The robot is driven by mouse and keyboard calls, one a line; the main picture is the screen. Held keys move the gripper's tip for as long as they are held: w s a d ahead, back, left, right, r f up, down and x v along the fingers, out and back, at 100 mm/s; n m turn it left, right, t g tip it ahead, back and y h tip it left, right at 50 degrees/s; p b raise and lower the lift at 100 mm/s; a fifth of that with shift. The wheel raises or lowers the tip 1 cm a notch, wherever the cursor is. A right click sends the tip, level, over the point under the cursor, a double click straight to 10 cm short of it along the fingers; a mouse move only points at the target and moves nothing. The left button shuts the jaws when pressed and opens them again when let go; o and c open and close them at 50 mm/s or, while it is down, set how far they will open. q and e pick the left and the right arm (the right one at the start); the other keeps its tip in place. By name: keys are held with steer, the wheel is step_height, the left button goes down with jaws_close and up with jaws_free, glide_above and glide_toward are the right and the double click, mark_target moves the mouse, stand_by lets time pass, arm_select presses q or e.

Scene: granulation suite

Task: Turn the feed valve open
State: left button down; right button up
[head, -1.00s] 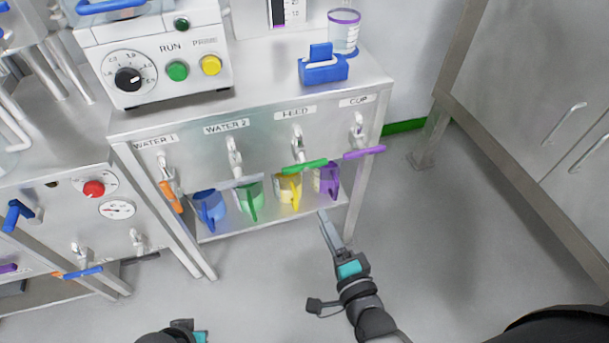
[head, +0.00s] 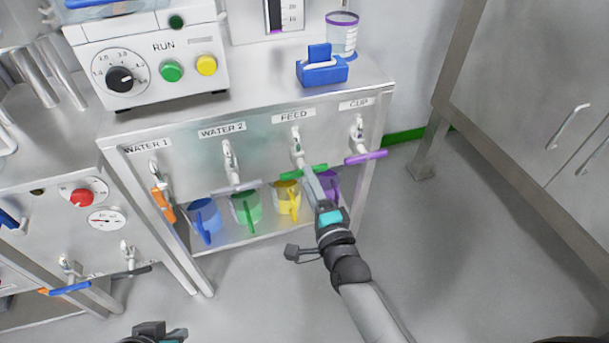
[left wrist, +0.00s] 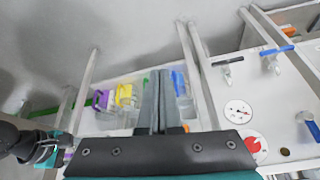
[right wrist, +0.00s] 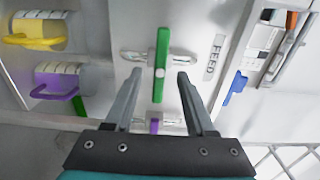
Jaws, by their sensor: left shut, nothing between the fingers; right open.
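The feed valve (head: 297,146) is a tap under the FEED label (head: 294,115), with a green bar handle (head: 315,168) lying crosswise in the head view. In the right wrist view the green handle (right wrist: 161,50) runs lengthwise, in the gap between my fingertips. My right gripper (head: 306,172) is open at the handle and hides part of it; whether the fingers touch it is unclear. It also shows in the right wrist view (right wrist: 160,74). My left gripper is low at the bottom left of the head view; its fingers (left wrist: 159,73) are shut and empty in the left wrist view.
Neighbouring taps have an orange handle (head: 162,205), a grey handle (head: 237,188) and a purple handle (head: 365,158). A blue jug (head: 204,217), green jug (head: 246,210), yellow jug (head: 287,198) and partly hidden purple jug stand on the shelf below. Floor at right is clear.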

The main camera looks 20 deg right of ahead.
arm_select(q)
steer(key=shift+w+d+f+t+h+b, duration=0.15)
steer(key=shift+w+d+t+h+b, duration=0.45)
steer(key=shift+w+d+t, duration=0.75)
arm_select(e)
steer(key=shift+w, duration=2)
arm_select(q)
steer(key=shift+d, duration=0.1)
arm_select(e)
jaws_close()
